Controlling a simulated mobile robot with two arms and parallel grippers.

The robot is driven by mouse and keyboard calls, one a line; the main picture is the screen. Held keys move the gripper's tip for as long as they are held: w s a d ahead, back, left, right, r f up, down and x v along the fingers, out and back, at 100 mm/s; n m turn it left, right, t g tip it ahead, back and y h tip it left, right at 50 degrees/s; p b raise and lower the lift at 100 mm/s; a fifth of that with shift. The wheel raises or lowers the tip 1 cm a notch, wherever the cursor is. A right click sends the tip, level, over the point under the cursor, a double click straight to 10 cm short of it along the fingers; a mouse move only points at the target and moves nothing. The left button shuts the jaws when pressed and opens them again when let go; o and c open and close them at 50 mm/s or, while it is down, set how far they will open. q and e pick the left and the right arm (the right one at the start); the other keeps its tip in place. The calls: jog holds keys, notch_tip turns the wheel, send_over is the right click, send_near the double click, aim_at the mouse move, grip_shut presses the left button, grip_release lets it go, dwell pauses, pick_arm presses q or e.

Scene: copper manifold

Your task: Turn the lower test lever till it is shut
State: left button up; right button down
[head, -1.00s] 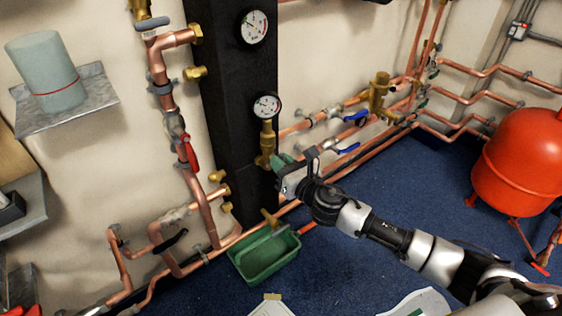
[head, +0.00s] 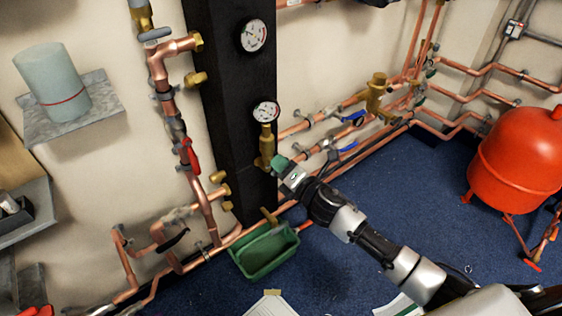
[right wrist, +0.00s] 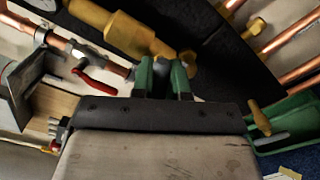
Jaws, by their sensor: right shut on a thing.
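The lower brass test fitting (head: 266,146) stands on the black column below the lower gauge (head: 266,112). In the right wrist view its brass body (right wrist: 122,30) slants across the top. My right gripper (head: 279,164) is at the lower right of this fitting. In the right wrist view its green fingers (right wrist: 163,78) are shut on a narrow dark piece, which I take for the lower test lever (right wrist: 161,72). Most of the lever is hidden by the fingers, so its exact angle cannot be told. My left gripper is not in view.
Copper pipes with a red lever (head: 188,155) run left of the column (head: 232,100). Pipes with blue levers (head: 354,116) run to the right. A green tray (head: 264,252) lies below my right gripper. A red tank (head: 520,160) stands far right. Blue floor is clear between.

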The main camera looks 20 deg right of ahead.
jog(key=shift+m+p, duration=0.35)
jog(key=shift+m, duration=0.65)
jog(key=m+p, duration=0.1)
jog(key=m, duration=0.2)
jog(key=shift+f, duration=0.1)
pick_arm(q)
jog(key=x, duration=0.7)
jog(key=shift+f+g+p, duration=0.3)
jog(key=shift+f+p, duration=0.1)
jog(key=shift+p, duration=0.05)
pick_arm(e)
jog(key=shift+m, duration=0.8)
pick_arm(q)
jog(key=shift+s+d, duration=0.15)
pick_arm(e)
jog(key=shift+f, duration=0.1)
jog(key=c, duration=1.1)
grip_release()
jog(key=shift+s, duration=0.1)
jog(key=shift+s+d, duration=0.2)
jog(key=shift+s, duration=0.05)
pick_arm(q)
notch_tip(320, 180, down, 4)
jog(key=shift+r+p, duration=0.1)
jog(key=shift+p, duration=0.5)
pick_arm(e)
jog(key=v, duration=1)
